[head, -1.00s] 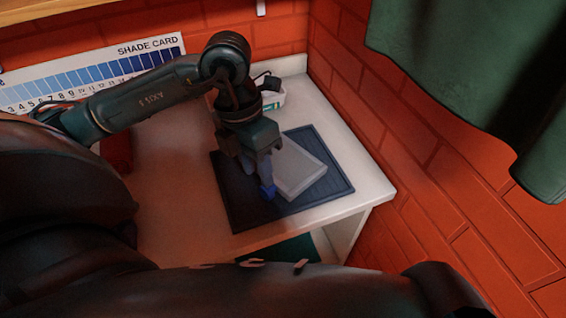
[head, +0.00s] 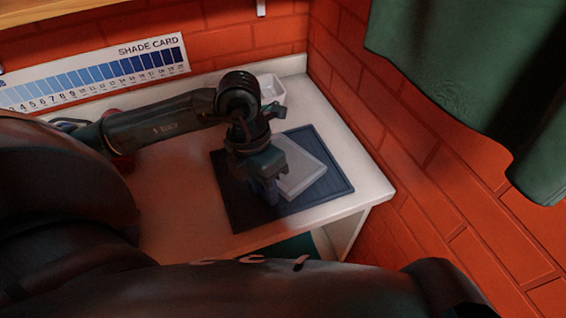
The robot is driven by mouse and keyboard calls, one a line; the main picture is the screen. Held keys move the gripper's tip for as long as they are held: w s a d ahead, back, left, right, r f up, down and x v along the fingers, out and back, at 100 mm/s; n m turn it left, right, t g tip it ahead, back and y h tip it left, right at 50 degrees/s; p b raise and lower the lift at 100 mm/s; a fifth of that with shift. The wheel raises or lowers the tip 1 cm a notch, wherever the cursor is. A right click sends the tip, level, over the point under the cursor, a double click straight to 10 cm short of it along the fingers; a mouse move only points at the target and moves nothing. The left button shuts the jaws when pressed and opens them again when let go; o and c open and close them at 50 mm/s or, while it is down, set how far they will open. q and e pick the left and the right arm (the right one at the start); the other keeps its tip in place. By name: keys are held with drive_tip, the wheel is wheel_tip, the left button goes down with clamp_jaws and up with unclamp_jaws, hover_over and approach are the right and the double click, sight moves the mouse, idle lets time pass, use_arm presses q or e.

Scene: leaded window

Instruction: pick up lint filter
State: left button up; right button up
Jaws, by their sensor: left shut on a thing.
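The lint filter (head: 305,178), a flat light grey square piece, lies over a dark blue ribbed mat (head: 235,208) on the white worktop. My left gripper (head: 269,196) points down at its left edge and is shut on it. The fingers and wrist hide that edge, and I cannot tell whether the filter is lifted off the mat. My right gripper is not in view.
A small white open box (head: 271,90) stands behind my left wrist. A shade card (head: 100,75) leans on the brick wall at the back left. A green curtain (head: 470,80) hangs at the right. The worktop's front left (head: 175,225) is clear.

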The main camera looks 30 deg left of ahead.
use_arm(q)
drive_tip(key=shift+c, duration=0.7)
drive_tip(key=shift+r, duration=0.15)
